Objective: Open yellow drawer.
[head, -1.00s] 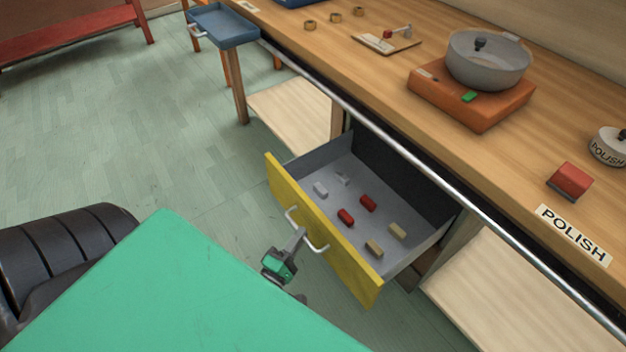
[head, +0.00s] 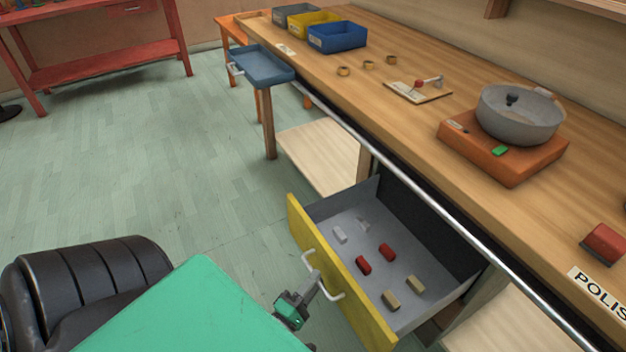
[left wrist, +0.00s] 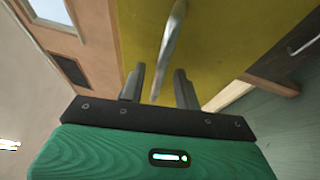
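The yellow drawer (head: 342,282) stands pulled well out from under the wooden bench. Its grey inside is exposed, with white, red and tan blocks on its floor. Its metal handle (head: 336,296) is on the yellow front. My left gripper (head: 317,277) is at the handle. In the left wrist view, the handle (left wrist: 171,40) runs between the fingers of the left gripper (left wrist: 158,86), which are apart with gaps beside the bar. The yellow front (left wrist: 225,40) fills the space beyond. My right gripper is not in view.
A small blue-grey drawer (head: 265,68) is also out at the bench's far end. On the benchtop (head: 420,120) are a grey bowl (head: 520,118) on an orange base, rings, bins and a red block (head: 604,242).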

